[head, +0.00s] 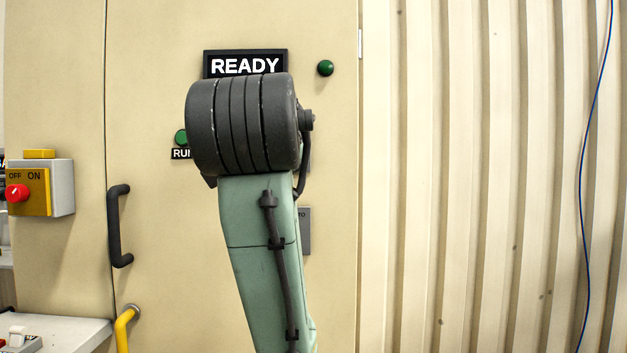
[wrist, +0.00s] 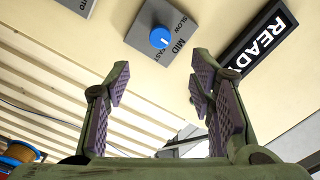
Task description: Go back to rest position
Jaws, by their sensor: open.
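In the wrist view my gripper (wrist: 160,90) is open and empty, with purple ridged pads on its two fingers. Beyond the fingertips is a cabinet face with a blue knob (wrist: 161,37) on a grey plate marked SLOW, MID and FAST. The fingers are apart from the knob. In the head view my arm rises in front of the cabinet (head: 160,260) and hides part of its panel. My gripper is hidden there.
A READY sign (head: 245,65) and a green light (head: 325,68) are on the cabinet. A black handle (head: 117,226) sticks out at left. A switch box with a red knob (head: 17,193) stands farther left. A ribbed wall (head: 470,180) and a blue cable (head: 587,150) are at right.

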